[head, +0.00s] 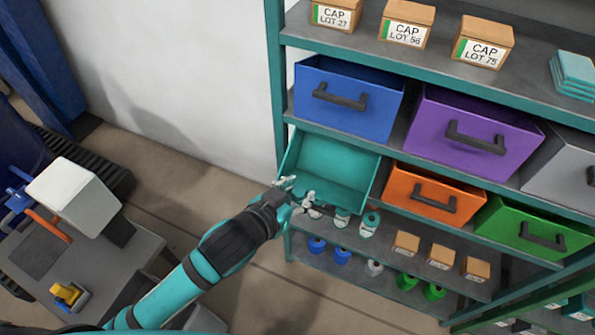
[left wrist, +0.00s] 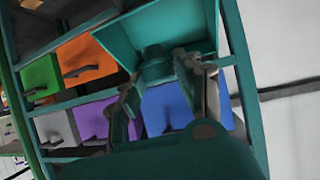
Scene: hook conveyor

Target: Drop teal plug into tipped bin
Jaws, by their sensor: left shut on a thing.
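The tipped teal bin (head: 332,163) hangs out of the shelf below the blue bin in the head view, its open inside showing. It also shows at the top of the left wrist view (left wrist: 165,30). My left gripper (head: 299,191) is at the bin's lower front edge, near its left corner in the head view. In the left wrist view its two fingers close from both sides on a teal piece, which looks like the teal plug (left wrist: 157,73), against the bin's front. The plug is hard to tell from the bin. My right gripper is out of view.
The blue bin (head: 348,98), purple bin (head: 470,135), orange bin (head: 432,193) and green bin (head: 530,230) are closed around it. Small boxes and plugs stand on lower shelves. A grey machine (head: 75,260) is at left. The floor between is clear.

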